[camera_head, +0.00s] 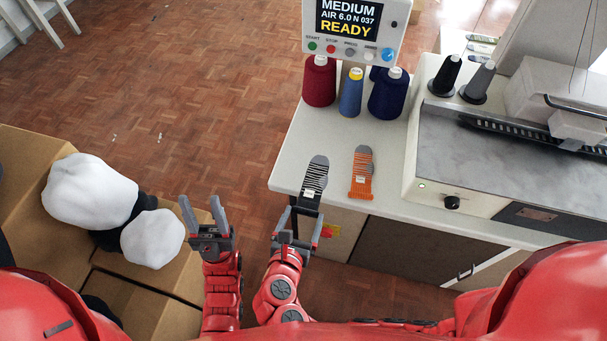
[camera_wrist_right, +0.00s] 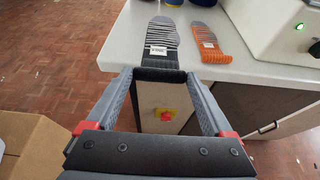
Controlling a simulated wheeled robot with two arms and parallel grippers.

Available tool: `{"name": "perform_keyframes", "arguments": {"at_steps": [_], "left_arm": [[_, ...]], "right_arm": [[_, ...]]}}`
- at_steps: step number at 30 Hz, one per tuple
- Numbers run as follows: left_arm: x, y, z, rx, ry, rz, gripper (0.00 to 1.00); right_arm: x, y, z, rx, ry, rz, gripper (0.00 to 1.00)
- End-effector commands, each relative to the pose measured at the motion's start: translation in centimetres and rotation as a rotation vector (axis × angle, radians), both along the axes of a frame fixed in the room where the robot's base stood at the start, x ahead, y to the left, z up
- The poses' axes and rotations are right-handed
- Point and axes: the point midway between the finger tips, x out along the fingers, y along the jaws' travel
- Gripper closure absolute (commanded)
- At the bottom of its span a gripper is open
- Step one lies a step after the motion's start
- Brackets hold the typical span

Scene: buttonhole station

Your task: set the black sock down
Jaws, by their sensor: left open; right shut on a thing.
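The black sock (camera_head: 314,178), with grey stripes, a grey toe and a white label, is at the left front corner of the white table. Its striped part appears flat on the tabletop, toe away from me; it also shows in the right wrist view (camera_wrist_right: 161,42). My right gripper (camera_head: 301,218) is shut on its dark cuff end at the table's front edge, with the fingertips at either side of the cuff in the wrist view (camera_wrist_right: 158,75). My left gripper (camera_head: 205,212) is open and empty, left of the table and beside the boxes.
An orange striped sock (camera_head: 361,172) lies just right of the black one. Thread cones (camera_head: 320,82) and a display reading READY (camera_head: 349,22) stand behind. The machine (camera_head: 470,150) is at right. Cardboard boxes (camera_head: 135,310) with white and black bundles (camera_head: 90,190) are at left.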

Motion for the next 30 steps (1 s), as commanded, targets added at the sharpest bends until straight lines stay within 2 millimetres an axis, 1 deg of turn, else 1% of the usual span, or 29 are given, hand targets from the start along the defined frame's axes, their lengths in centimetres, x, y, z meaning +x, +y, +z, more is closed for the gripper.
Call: {"name": "perform_keyframes", "arguments": {"at_steps": [1,5,9,13,15,18,25,27,30], "left_arm": [[0.0,0.0,0.4,0.0,-0.001,0.0,0.5],[0.0,0.0,0.9,0.0,-0.001,0.0,0.5],[0.0,0.0,1.5,0.0,-0.001,0.0,0.5],[0.0,0.0,1.8,0.0,-0.001,0.0,0.5],[0.0,0.0,1.8,0.0,-0.001,0.0,0.5],[0.0,0.0,1.8,0.0,-0.001,0.0,0.5],[0.0,0.0,1.9,0.0,-0.001,0.0,0.5],[0.0,0.0,1.9,0.0,-0.001,0.0,0.5],[0.0,0.0,1.9,0.0,-0.001,0.0,0.5]], "right_arm": [[1.2,-0.1,0.0,-0.003,0.004,-0.015,0.67],[4.4,0.8,-0.2,0.001,0.005,-0.014,0.67],[8.1,1.8,-0.6,0.001,0.005,-0.009,0.67],[10.8,2.5,-0.8,0.0,0.004,-0.006,0.67],[11.5,2.6,-1.0,-0.001,0.005,-0.006,0.67],[12.0,2.8,-1.3,-0.001,0.005,-0.001,0.67],[12.1,2.9,-4.3,-0.003,0.005,0.0,0.67],[12.1,2.9,-4.7,-0.003,0.005,0.001,0.67],[12.1,2.9,-4.7,-0.001,0.003,0.001,0.67]]}}
